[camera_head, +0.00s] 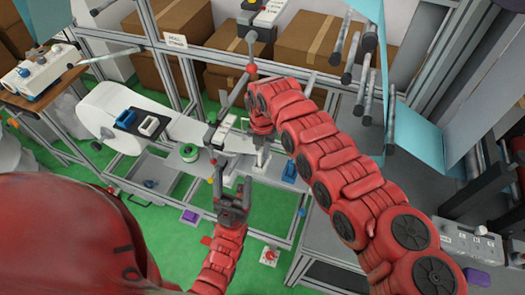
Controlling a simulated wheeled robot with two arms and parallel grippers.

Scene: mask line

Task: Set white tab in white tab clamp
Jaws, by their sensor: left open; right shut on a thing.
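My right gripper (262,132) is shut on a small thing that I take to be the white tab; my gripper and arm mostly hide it. Just below it stands a white upright piece (262,156), which looks like the white tab clamp. I cannot tell whether the held thing touches it. A blue piece (290,172) stands to its right. My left gripper (233,194) is open and empty, lower in the picture, with its fingers pointing up towards the machine, apart from the white piece.
A black plate (139,123) at the left carries a blue holder (127,117) and a white holder (151,125). A green spool (188,152) sits nearby. Metal frame bars (200,55) stand behind, with cardboard boxes (305,42) beyond. Rollers and blue sheet (375,60) hang at upper right.

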